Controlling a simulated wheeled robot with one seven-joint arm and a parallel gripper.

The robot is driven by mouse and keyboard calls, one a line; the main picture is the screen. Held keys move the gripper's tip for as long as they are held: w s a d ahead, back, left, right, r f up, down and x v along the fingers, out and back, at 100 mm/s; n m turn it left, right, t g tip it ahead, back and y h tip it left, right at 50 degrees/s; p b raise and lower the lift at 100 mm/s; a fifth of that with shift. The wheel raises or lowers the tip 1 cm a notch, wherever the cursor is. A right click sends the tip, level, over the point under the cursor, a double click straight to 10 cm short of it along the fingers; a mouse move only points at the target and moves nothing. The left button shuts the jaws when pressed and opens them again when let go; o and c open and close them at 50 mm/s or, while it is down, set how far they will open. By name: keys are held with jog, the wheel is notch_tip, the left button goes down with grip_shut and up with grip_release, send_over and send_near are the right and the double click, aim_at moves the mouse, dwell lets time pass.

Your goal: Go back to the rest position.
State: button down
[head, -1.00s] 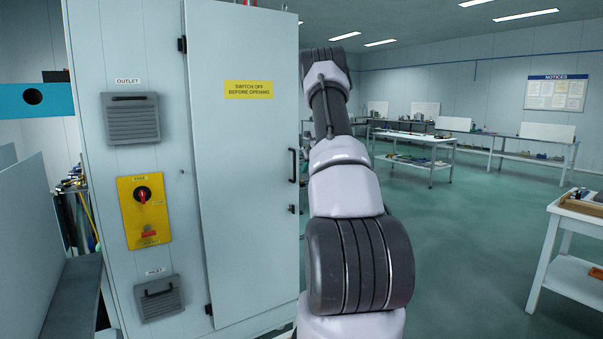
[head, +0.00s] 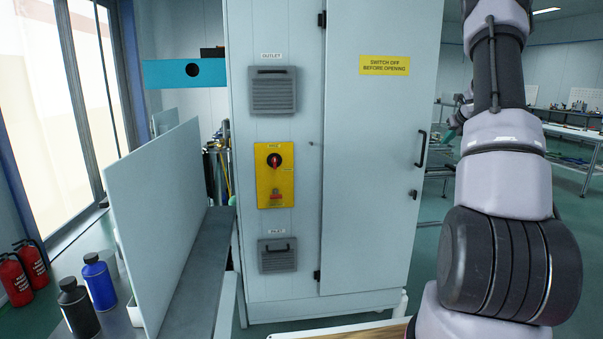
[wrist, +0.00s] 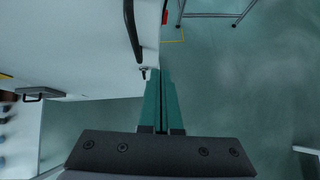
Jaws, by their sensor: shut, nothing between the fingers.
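My gripper (wrist: 161,78) shows in the wrist view as two teal fingers side by side, shut with nothing between them. It is beside the cabinet's door side, just right of the black door handle (wrist: 133,28) in that picture, apart from it as far as I can tell. In the head view my arm rises on the right and largely hides the gripper. The tall grey cabinet (head: 380,190) stands in the middle with its door closed. Its yellow panel (head: 275,192) carries a red rotary switch (head: 273,160).
An upright pale panel (head: 160,220) stands on a bench at the left, with a blue bottle (head: 99,283) and a dark bottle (head: 77,310) beside it. Fire extinguishers (head: 14,280) stand at far left. Workbenches (head: 575,135) are at back right. Open green floor (wrist: 235,80) lies right of my gripper.

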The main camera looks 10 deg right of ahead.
jog(key=a+r+m+t+h, duration=0.1)
jog(key=a+r+m, duration=0.25)
jog(key=r, duration=0.35)
jog(key=a+r+m+t+h, duration=0.1)
jog(key=a+r+m+t, duration=0.15)
jog(key=r+m, duration=0.35)
jog(key=s+a+r+m+h, duration=0.2)
jog(key=s+a+r+m, duration=0.6)
jog(key=s+r+m, duration=0.15)
jog(key=s+a+f+m+g+y, duration=0.2)
jog(key=s+a+m, duration=0.4)
jog(key=s+a, duration=0.3)
jog(key=s+a+f+m+g+y, duration=0.1)
jog(key=s+a+f+m+y, duration=0.2)
jog(key=s+a+m, duration=0.4)
jog(key=s+a+f+m+g+y, duration=0.2)
jog(key=s+a+f+m, duration=0.2)
jog(key=s+a, duration=0.8)
jog(key=s+m, duration=0.2)
jog(key=s, duration=0.1)
jog(key=shift+a+f+g, duration=0.2)
jog(key=shift+f+g, duration=0.1)
jog(key=shift+g, duration=0.05)
